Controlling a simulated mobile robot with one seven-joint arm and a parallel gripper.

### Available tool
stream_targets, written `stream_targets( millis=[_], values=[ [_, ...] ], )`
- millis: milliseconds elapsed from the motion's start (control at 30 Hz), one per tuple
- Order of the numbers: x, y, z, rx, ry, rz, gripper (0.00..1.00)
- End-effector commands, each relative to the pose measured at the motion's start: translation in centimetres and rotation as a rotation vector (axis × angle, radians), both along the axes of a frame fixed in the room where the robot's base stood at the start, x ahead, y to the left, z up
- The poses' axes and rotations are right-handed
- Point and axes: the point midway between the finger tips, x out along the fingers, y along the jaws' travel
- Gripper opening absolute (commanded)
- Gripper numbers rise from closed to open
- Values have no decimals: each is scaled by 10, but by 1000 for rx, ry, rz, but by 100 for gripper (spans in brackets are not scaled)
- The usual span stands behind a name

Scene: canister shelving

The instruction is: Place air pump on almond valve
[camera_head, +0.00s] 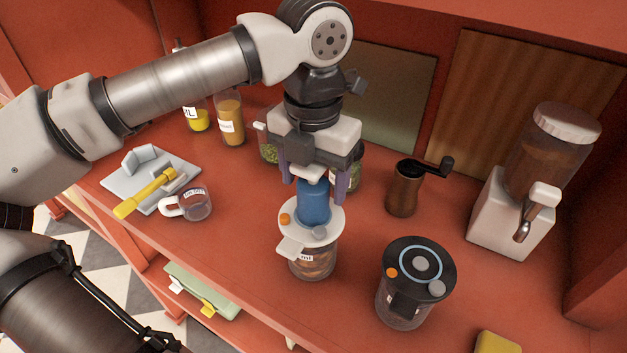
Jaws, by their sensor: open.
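A blue air pump (314,205) stands upright on the white lid (291,229) of a clear canister (318,265) with brown contents that look like almonds. The pump hides the middle of the lid, so I cannot see the valve under it. My gripper (315,190) is above the canister, pointing down. Its two purple-grey fingers are open, one on each side of the pump's upper part. I cannot tell whether they touch it.
A black-lidded canister (405,302) stands to the right, with a brown grinder (405,188) behind it. A dispenser (510,215) is at the far right. A glass mug (196,204) and grey tray (122,184) are left. Jars stand behind.

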Motion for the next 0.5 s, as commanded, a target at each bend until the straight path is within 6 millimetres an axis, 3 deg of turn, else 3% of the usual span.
stream_targets(
  millis=[300, 500],
  values=[
    [0, -1, 66, -1, -3, 0, 68],
    [0, 0, 98, 0, -1, 0, 68]
  ],
)
